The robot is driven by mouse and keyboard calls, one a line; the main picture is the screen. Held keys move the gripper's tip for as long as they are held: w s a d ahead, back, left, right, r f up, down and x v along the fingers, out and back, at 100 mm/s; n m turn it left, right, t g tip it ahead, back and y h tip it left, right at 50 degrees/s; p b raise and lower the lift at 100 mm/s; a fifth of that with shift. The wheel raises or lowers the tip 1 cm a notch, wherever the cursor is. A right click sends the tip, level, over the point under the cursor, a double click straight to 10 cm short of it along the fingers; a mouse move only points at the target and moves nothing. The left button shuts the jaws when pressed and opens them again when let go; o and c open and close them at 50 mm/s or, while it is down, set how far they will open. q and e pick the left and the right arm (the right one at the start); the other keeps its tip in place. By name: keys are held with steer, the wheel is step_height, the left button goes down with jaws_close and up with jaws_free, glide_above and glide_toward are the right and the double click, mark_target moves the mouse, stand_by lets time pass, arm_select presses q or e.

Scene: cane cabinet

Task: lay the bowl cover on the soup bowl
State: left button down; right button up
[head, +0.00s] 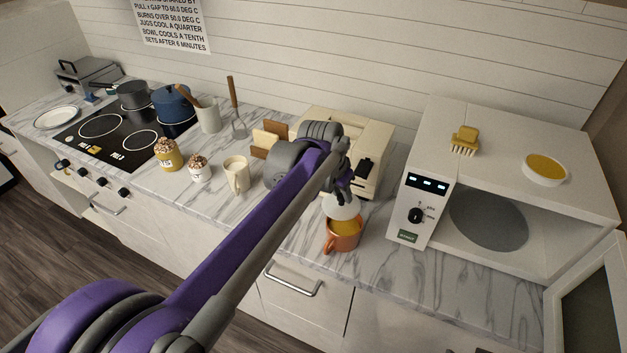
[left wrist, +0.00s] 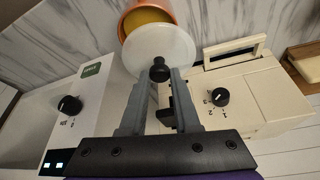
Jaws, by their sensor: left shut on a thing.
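The bowl cover (head: 343,208) is a pale round lid with a black knob; it also shows in the left wrist view (left wrist: 170,46). My left gripper (head: 346,190) is shut on its knob, seen between the fingers in the left wrist view (left wrist: 159,74). The cover is over or just behind an orange handled cup (head: 341,238) with yellow contents, partly hiding its opening; I cannot tell whether they touch. A white bowl (head: 546,178) with yellow contents sits uncovered on top of the microwave, at the right. My right gripper is not in view.
The white microwave (head: 415,190) stands right of the cup with its door (head: 590,300) open. A yellow brush (head: 464,140) lies on its top. A cream toaster (head: 372,130) is behind the gripper. A cream mug (head: 237,175) and two topped jars (head: 168,156) stand left.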

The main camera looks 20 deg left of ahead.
mark_target(346, 207)
arm_select(q)
steer(key=shift+s+d, duration=0.1)
steer(key=shift+d, duration=0.5)
steer(key=shift+s+d+m, duration=0.1)
steer(key=shift+d+m, duration=0.05)
steer(key=shift+m, duration=0.15)
steer(key=shift+s+f+b, duration=0.1)
steer(key=shift+f+b, duration=0.65)
steer(key=shift+f, duration=1.15)
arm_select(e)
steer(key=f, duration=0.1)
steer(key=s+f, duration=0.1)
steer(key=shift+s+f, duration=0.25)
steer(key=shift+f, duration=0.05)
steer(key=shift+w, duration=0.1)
arm_select(q)
steer(key=shift+f+b, duration=0.55)
steer(key=shift+f, duration=0.3)
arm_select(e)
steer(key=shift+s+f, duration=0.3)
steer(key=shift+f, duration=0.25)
arm_select(q)
steer(key=c, duration=0.6)
jaws_free()
steer(key=shift+o, duration=0.2)
